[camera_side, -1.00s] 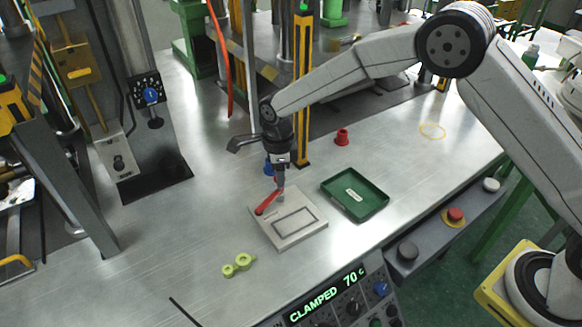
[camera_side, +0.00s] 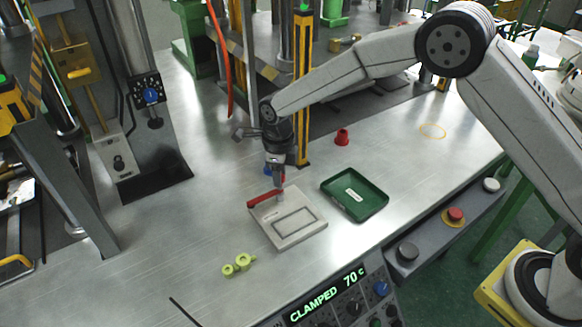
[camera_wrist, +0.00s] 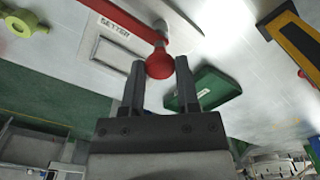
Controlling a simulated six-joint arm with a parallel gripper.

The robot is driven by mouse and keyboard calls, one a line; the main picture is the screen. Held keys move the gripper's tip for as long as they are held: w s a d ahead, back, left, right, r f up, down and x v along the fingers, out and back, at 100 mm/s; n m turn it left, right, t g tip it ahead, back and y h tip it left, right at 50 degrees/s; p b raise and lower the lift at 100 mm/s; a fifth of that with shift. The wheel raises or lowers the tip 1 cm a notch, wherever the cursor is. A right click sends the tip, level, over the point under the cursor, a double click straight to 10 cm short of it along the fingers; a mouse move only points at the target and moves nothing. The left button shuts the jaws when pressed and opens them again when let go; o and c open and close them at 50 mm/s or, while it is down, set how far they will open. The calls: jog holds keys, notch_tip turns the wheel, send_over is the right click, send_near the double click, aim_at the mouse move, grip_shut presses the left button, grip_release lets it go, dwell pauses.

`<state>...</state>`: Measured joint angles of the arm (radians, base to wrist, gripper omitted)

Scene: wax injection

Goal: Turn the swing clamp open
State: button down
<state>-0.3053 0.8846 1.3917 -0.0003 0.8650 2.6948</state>
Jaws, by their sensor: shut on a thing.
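The swing clamp is a red bar (camera_side: 264,199) lying along the far edge of a pale rectangular block (camera_side: 289,222) on the metal bench. In the wrist view the red bar (camera_wrist: 130,17) ends near a pivot, with a red round knob (camera_wrist: 159,66) between the jaws. My gripper (camera_side: 280,178) points down over the bar's right end. In the wrist view the fingers of my gripper (camera_wrist: 159,68) are shut on the red knob, one on each side. The display (camera_side: 327,294) reads CLAMPED 70 C.
A green tray (camera_side: 355,212) lies right of the block, with a red cone-shaped piece (camera_side: 342,137) behind it. A yellow-green part (camera_side: 238,264) lies in front left. A yellow-and-black post (camera_side: 302,110) stands close behind my gripper.

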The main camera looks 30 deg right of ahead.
jog(key=shift+c, duration=1.7)
grip_release()
jog(key=shift+r, duration=3.9)
jog(key=s+d+n+t, duration=0.1)
jog(key=s+d+n, duration=0.7)
jog(key=s+n, duration=0.4)
jog(key=s+d+n+t, duration=0.1)
jog(key=s+d+n, duration=0.7)
jog(key=s+n, duration=0.3)
jog(key=n, duration=0.4)
jog(key=shift+s+d+f+t, duration=0.15)
jog(key=shift+s+f+t, duration=0.15)
jog(key=shift+s, duration=0.05)
